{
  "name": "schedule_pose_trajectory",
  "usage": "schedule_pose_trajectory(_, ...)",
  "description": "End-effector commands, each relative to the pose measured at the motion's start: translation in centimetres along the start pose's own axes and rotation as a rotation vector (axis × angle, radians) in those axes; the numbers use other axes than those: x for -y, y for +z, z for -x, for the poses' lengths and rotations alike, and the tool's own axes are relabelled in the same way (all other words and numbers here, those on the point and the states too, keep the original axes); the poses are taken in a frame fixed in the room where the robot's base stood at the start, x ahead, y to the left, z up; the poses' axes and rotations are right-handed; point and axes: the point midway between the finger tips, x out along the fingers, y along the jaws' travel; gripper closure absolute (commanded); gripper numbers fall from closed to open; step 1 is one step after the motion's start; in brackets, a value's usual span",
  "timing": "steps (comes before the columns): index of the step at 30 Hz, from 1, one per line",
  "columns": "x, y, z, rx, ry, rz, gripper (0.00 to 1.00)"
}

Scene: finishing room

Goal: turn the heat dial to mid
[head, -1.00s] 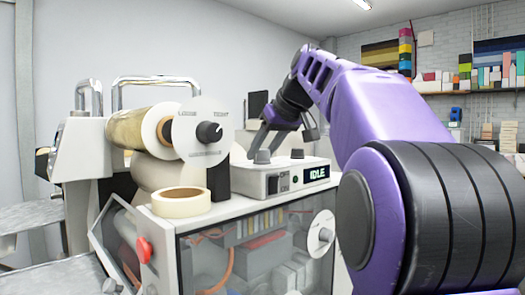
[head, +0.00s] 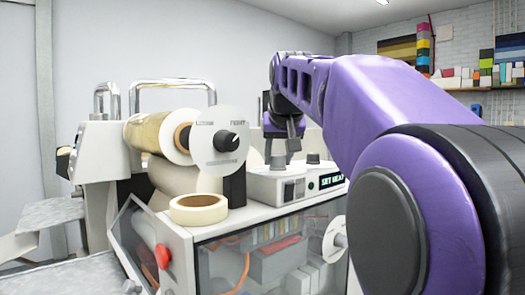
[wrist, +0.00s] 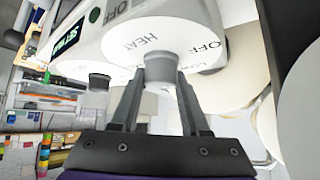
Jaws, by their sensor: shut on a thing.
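The heat dial (wrist: 140,42) has a white round face lettered HEAT and OFF, with part of another word at its right. It fills the upper middle of the wrist view. My gripper (wrist: 162,75) is shut on the dial's knob, with one finger on each side. The small display (head: 331,181) on this box reads SET HEAT.
A second grey knob (wrist: 98,82) stands close to my left finger in the wrist view. A film roll (head: 158,137) with a white tension dial (head: 217,143) and a tape roll (head: 198,208) are left of the box. A red button (head: 163,256) is on the machine's front.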

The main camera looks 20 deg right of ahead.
Motion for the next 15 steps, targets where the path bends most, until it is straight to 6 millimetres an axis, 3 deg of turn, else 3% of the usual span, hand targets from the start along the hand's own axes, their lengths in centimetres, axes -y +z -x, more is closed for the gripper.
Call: schedule_pose_trajectory(15, 0.19, -0.05, 0.06, -0.008, 0.153, -0.158, 1.00)
